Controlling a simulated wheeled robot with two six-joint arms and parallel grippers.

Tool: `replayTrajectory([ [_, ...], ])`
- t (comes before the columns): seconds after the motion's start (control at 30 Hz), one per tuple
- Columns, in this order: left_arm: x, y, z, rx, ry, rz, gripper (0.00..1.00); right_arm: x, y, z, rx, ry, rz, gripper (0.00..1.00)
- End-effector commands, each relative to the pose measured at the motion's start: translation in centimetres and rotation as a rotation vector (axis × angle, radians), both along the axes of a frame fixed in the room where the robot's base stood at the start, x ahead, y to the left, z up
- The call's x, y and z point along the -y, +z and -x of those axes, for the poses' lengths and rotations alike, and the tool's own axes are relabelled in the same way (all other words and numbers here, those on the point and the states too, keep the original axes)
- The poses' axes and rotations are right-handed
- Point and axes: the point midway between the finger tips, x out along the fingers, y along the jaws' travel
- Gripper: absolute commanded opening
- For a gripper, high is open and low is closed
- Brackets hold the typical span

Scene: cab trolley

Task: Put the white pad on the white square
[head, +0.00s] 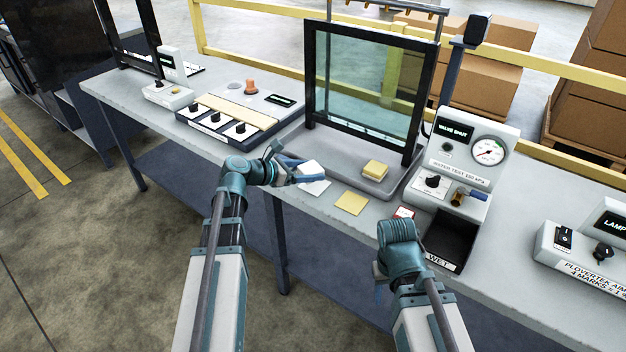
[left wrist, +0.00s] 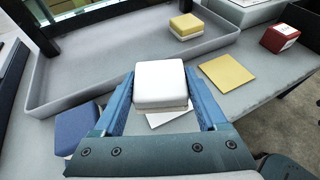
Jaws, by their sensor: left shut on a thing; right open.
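My left gripper (head: 306,174) is shut on the white pad (left wrist: 160,82), with one blue finger on each side of it. The pad also shows in the head view (head: 311,168). The white square (left wrist: 168,118) lies on the bench below and close to the pad, partly covered by the pad and fingers in the left wrist view. Its edge shows under the gripper in the head view (head: 317,187). I cannot tell whether the pad touches it. My right gripper (head: 379,285) is open and low at the bench's front, mostly hidden by its own wrist.
A yellow pad (head: 375,169) sits in the grey tray (head: 342,160) under a framed glass pane (head: 362,85). A yellow square (head: 351,203) lies to the right on the bench. A blue pad (left wrist: 76,128) is beside the left finger. A red-and-white box (left wrist: 280,38) stands farther right.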

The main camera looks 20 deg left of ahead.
Motion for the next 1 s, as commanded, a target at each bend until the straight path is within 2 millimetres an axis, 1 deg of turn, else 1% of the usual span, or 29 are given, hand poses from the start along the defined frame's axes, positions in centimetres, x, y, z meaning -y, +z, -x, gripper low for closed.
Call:
replayTrajectory([
  [0.17,0.3,0.0,-0.2,0.000,0.000,0.000,0.18,0.0,0.0,0.0,0.000,0.000,0.000,0.50],
  [0.27,1.0,-0.1,-1.0,0.001,-0.003,0.000,0.18,0.0,-0.2,0.0,0.000,0.000,0.000,0.50],
  [0.4,1.0,-2.4,-0.9,0.001,0.000,0.000,0.18,0.0,-2.4,0.0,0.000,0.000,0.000,0.50],
  [0.53,1.0,-3.8,-0.9,0.001,0.000,0.001,0.18,0.0,-3.8,0.0,0.000,0.000,0.000,0.50],
  [0.83,1.0,-3.6,-0.9,0.001,0.000,0.001,0.18,0.0,-3.6,0.0,0.000,0.000,0.000,0.50],
  [0.97,1.0,-4.1,-0.9,0.001,0.000,0.001,0.18,0.0,-4.1,0.0,0.000,0.000,0.000,0.50],
  [1.0,1.0,-4.0,-0.9,0.001,0.000,-0.001,0.78,0.0,-4.0,0.0,0.000,0.000,0.000,0.50],
])
